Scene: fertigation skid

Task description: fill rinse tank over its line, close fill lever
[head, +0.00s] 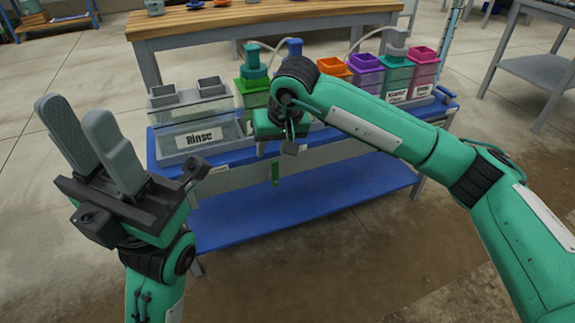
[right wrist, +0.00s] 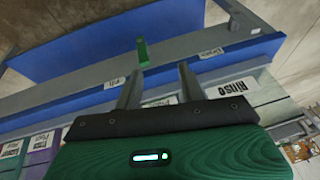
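The rinse tank (head: 215,128) is a clear grey box with a "Rinse" label, at the left end of the blue bench in the head view. I cannot read its water level or line. A green lever (head: 275,173) hangs down from the bench's front edge; it also shows in the right wrist view (right wrist: 142,53), beyond the fingertips, near a label that seems to read "Fill" (right wrist: 115,83). My right gripper (right wrist: 160,72) is open and empty, apart from the lever; my arm hides its fingers in the head view. My left gripper (head: 88,132) is open and empty, fingers up, left of the bench.
A "Drain" label (right wrist: 212,52) is on the bench edge. Green, orange (head: 334,67), purple (head: 366,68) and teal (head: 396,76) containers stand to the right of the rinse tank. A lower blue shelf (head: 300,208) is empty. A wooden table (head: 200,22) stands behind.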

